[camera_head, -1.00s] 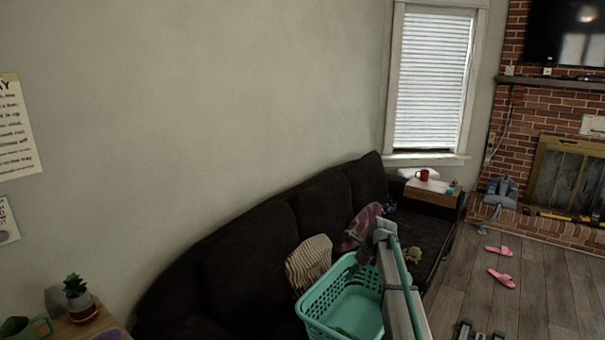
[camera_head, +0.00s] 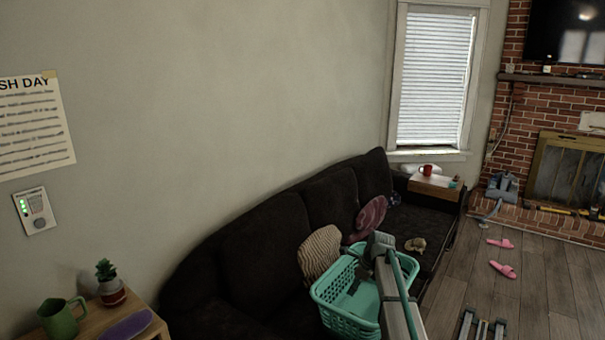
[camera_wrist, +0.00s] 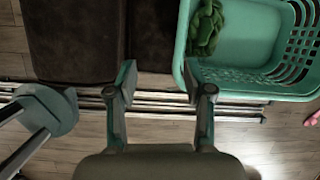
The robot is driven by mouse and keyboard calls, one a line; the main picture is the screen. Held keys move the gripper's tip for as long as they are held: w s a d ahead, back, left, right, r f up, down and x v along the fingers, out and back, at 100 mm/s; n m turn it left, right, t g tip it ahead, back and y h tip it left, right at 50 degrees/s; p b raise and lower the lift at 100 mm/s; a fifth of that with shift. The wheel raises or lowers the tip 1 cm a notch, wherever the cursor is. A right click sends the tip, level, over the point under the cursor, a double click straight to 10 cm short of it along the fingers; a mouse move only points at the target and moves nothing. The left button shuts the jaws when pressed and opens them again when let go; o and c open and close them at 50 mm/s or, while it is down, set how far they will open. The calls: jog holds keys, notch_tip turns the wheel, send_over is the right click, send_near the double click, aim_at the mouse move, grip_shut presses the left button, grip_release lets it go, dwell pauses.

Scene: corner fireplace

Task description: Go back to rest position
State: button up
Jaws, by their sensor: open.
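My gripper (camera_wrist: 158,82) is open and empty in the wrist view, its two fingers apart over the edge of the dark sofa (camera_wrist: 72,40) and the floor. The fingers are not clear there.
Cushions and a small tan item (camera_head: 415,244) lie on the sofa (camera_head: 225,255). A side table (camera_head: 85,322) holds a green pitcher (camera_head: 60,318) and a potted plant (camera_head: 110,285). Pink slippers (camera_head: 503,269) lie on the wooden floor, near the brick fireplace (camera_head: 525,105).

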jog(key=s+a+f+n+g+h, duration=0.1)
jog(key=s+f+n, duration=0.6)
jog(key=s, duration=0.5)
jog(key=s+f+n+g+h, duration=0.1)
jog(key=s+f+n, duration=0.4)
jog(key=s+n, duration=0.6)
jog(key=s+a+f+n+g+h, duration=0.1)
jog(key=s+f+n, duration=0.4)
jog(key=s, duration=0.9)
jog(key=s+f+g+b, duration=0.6)
jog(key=s+f+b, duration=0.4)
jog(key=s+f, duration=1.8)
jog(key=shift+s+d+f+n, duration=0.2)
jog(key=shift+s+f+n, duration=0.1)
jog(key=shift+s+f, duration=0.15)
